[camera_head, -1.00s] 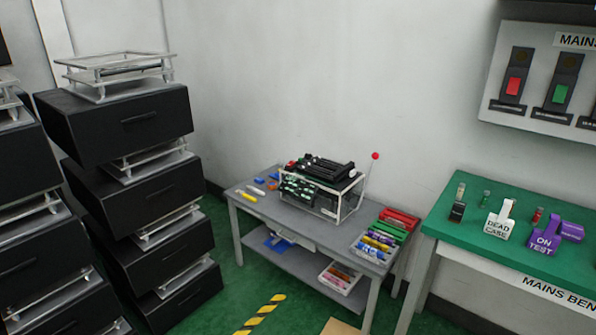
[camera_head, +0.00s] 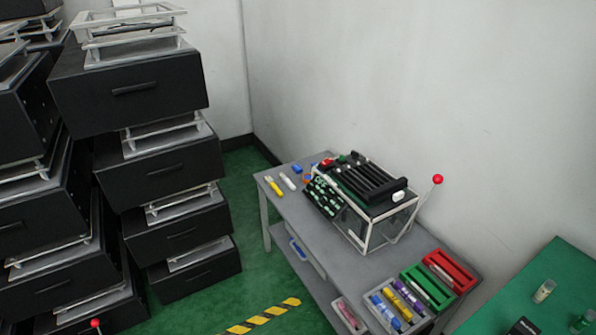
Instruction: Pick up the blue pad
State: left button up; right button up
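A small blue block (camera_head: 297,169), which may be the blue pad, lies on the far left part of the grey table (camera_head: 285,207). It is beside a white marker-like piece (camera_head: 287,181) and a yellow one (camera_head: 274,186). Another blue item (camera_head: 297,249) lies on the table's lower shelf, partly hidden by the tabletop. I cannot tell for certain which of them is the pad. Neither of my grippers is in view.
A clear box rig with black bars (camera_head: 372,185) and a red-knobbed lever (camera_head: 437,180) stands on the table. Trays of red (camera_head: 451,271), green and mixed items sit at its right end. Black drawer units (camera_head: 135,85) are stacked left. Green floor (camera_head: 262,267) lies between.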

aim_at(296, 169)
jog(key=u, duration=2.9)
jog(key=z, duration=2.9)
jog(key=i+j+u, duration=0.1)
jog(key=i+j, duration=0.25)
jog(key=i, duration=0.05)
